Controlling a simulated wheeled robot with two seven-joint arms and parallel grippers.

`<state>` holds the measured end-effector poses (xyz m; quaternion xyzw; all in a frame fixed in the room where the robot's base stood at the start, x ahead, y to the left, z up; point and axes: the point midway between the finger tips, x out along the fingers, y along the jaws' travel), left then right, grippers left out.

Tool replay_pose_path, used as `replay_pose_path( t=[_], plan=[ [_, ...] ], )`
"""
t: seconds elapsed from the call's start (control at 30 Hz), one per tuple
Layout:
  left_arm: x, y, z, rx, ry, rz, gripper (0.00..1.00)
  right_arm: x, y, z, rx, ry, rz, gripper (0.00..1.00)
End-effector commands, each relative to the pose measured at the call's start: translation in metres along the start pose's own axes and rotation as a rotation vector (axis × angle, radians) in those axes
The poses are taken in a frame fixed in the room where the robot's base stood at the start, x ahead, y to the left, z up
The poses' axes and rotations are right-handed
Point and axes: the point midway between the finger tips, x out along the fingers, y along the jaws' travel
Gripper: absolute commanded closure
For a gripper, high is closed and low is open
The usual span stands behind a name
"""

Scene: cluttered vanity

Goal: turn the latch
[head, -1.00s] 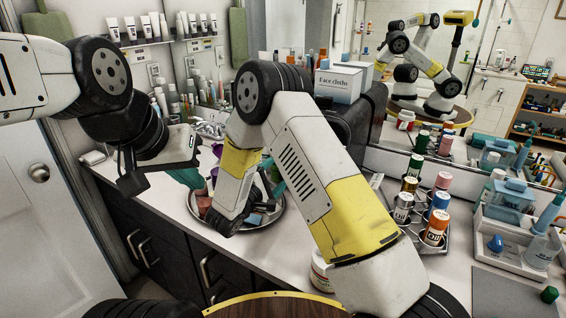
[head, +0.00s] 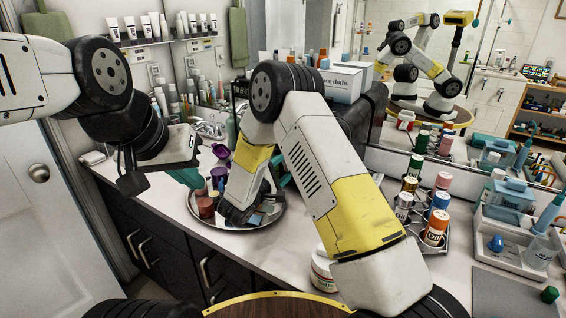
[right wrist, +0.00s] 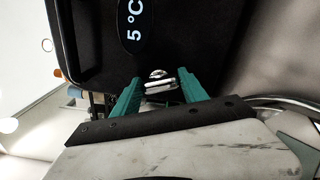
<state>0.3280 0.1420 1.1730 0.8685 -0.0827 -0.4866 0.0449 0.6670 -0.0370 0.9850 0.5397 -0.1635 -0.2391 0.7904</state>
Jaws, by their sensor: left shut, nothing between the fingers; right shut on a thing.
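The latch (right wrist: 160,83) is a small shiny metal piece low on a black case with a "5 °C" display (right wrist: 133,22) in the right wrist view. My right gripper (right wrist: 158,90) has its teal fingers on either side of the latch and is shut on it. In the head view the black case (head: 371,112) stands behind my right arm, which hides its front and the latch. My left gripper (head: 186,178) is shut and empty, over the counter's left part, well apart from the case.
A round metal tray (head: 235,226) with small items lies under my right forearm. A box of face cloths (head: 342,84) sits on the case. Bottles in a rack (head: 435,227) and a white organizer (head: 515,262) fill the right. A white jar (head: 321,270) stands near the front edge.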

Motion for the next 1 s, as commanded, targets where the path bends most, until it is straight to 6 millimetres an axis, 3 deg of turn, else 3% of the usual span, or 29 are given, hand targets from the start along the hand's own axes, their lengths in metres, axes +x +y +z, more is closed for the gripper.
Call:
replay_pose_path(
  t=[0.27,1.0],
  plan=[
    [0.0000,0.0000,0.0000,0.000,0.000,0.000,1.00,-0.0007,0.0004,-0.0001,-0.059,0.000,0.000,0.90],
    [0.0000,0.0000,0.0000,0.000,0.000,0.000,1.00,-0.0006,0.0029,0.0002,-0.543,0.000,0.000,0.90]
  ],
)
